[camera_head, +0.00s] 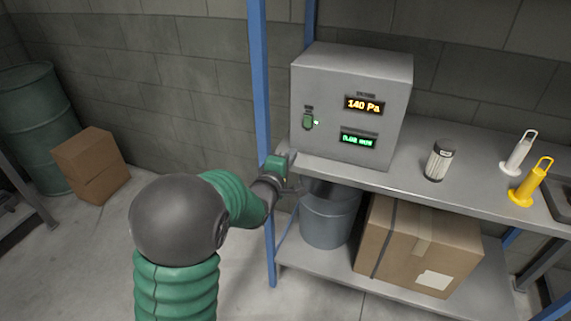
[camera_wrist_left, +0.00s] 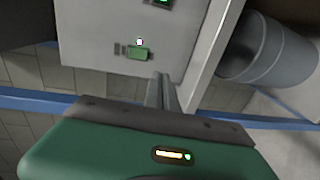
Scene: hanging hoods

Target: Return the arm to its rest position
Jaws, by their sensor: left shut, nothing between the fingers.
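My left arm comes in from the lower left of the head view, with a dark grey joint and green sleeves. My left gripper (camera_head: 290,186) is at the front edge of the shelf, below the left part of the grey control box (camera_head: 332,85). In the left wrist view the fingers of the gripper (camera_wrist_left: 161,92) are together, with nothing between them. The box has a green switch (camera_head: 308,121), an orange "140 Pa" display (camera_head: 364,105) and a green display (camera_head: 358,140). The switch also shows in the wrist view (camera_wrist_left: 138,53), apart from the fingers. My right gripper is not in view.
A blue post (camera_head: 259,80) stands close beside the left gripper. The shelf (camera_head: 395,178) carries a small canister (camera_head: 438,160), a white holder (camera_head: 519,155) and a yellow holder (camera_head: 531,184). Below are a grey bucket (camera_head: 328,218) and a cardboard box (camera_head: 415,245). The floor at left is partly clear.

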